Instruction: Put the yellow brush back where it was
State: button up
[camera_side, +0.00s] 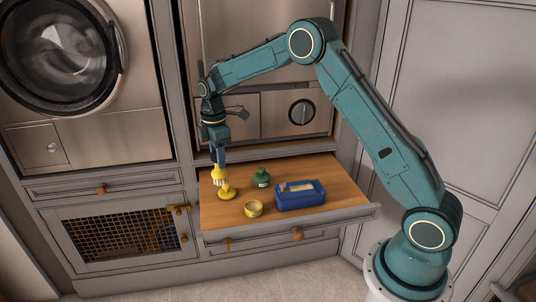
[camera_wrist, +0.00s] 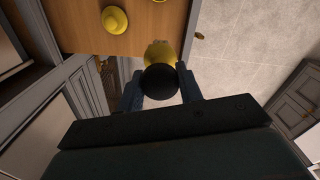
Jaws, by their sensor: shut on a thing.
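My gripper (camera_side: 219,155) points down over the left part of a pull-out wooden board and is shut on the yellow brush (camera_side: 219,174). The brush is upright, with pale bristles at its lower end. In the wrist view a black round knob and the yellow body of the brush (camera_wrist: 160,52) sit between the two blue fingers (camera_wrist: 160,88). A round yellow piece with a raised middle (camera_side: 227,192) stands on the board just below and right of the brush; it also shows in the wrist view (camera_wrist: 115,20). I cannot tell whether the brush touches it.
On the board (camera_side: 222,213) stand a green piece with a small label (camera_side: 261,179), a small yellow tin (camera_side: 253,209) and a blue box (camera_side: 300,199) with pale contents. Cabinet fronts rise behind. The board's front left is clear.

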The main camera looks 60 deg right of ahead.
aim_at(220, 171)
notch_tip(220, 171, down, 11)
dwell(0.3)
jog(key=shift+f, duration=2.1)
jog(key=shift+f, duration=0.1)
jog(key=o, duration=1)
notch_tip(220, 171, up, 12)
jog(key=shift+f, duration=0.1)
jog(key=shift+r, duration=0.2)
